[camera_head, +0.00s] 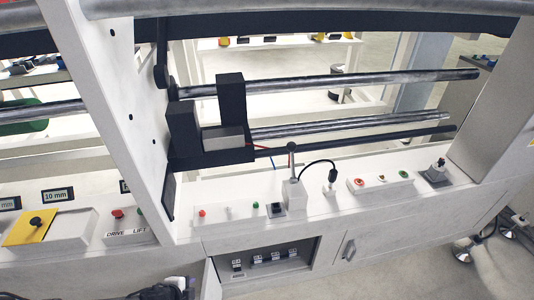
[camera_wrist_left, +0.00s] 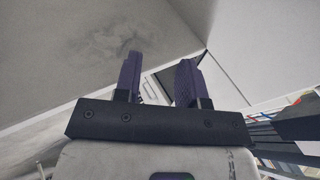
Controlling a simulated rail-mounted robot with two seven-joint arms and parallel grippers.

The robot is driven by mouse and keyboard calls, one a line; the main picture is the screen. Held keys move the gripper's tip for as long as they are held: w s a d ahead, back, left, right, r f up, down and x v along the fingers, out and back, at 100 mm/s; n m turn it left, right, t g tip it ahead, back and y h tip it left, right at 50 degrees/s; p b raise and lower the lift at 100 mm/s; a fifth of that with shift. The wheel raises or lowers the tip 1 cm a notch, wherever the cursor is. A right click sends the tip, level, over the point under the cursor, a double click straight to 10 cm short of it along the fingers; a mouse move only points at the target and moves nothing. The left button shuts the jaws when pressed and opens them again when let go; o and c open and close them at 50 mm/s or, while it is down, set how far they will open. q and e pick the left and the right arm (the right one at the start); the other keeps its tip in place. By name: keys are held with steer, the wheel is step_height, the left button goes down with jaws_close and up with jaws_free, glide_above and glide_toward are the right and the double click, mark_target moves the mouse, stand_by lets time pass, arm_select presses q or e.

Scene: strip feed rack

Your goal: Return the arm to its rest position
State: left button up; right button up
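My left gripper (camera_head: 172,288) shows only in part at the bottom edge of the head view, in front of the white cabinet and left of its open compartment. In the left wrist view its two dark purple fingers (camera_wrist_left: 159,66) stand apart with nothing between them. Beyond the fingers I see a grey floor and pale cabinet panels. My right gripper is in neither view.
An open compartment (camera_head: 312,250) with several small switches sits low in the cabinet front. A panel edge (camera_head: 211,280) stands out at its left. Above are a control ledge with a lever (camera_head: 291,160), buttons, a black bracket (camera_head: 231,103) and metal rollers (camera_head: 350,80).

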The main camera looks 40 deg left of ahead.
arm_select(q)
step_height(320, 180, up, 10)
steer(key=s+f+n+g+y, duration=0.1)
steer(key=s+g+y, duration=0.1)
steer(key=y, duration=0.1)
steer(key=s+d+f+n+h, duration=0.1)
steer(key=d, duration=0.2)
steer(key=s+d+f+n, duration=0.1)
steer(key=d, duration=0.2)
steer(key=s+d+f+n+h, duration=0.1)
steer(key=d+n, duration=0.1)
steer(key=d, duration=0.1)
steer(key=shift+s+f+g+h, duration=0.2)
steer(key=shift+g+h, duration=0.1)
steer(key=shift+g, duration=0.1)
steer(key=d+f+n+h, duration=0.1)
steer(key=d+n+h, duration=0.2)
steer(key=d, duration=0.7)
step_height(320, 180, up, 52)
steer(key=p, duration=5.2)
steer(key=shift+s+a, duration=0.15)
steer(key=shift+s, duration=0.15)
steer(key=shift+s+a, duration=0.1)
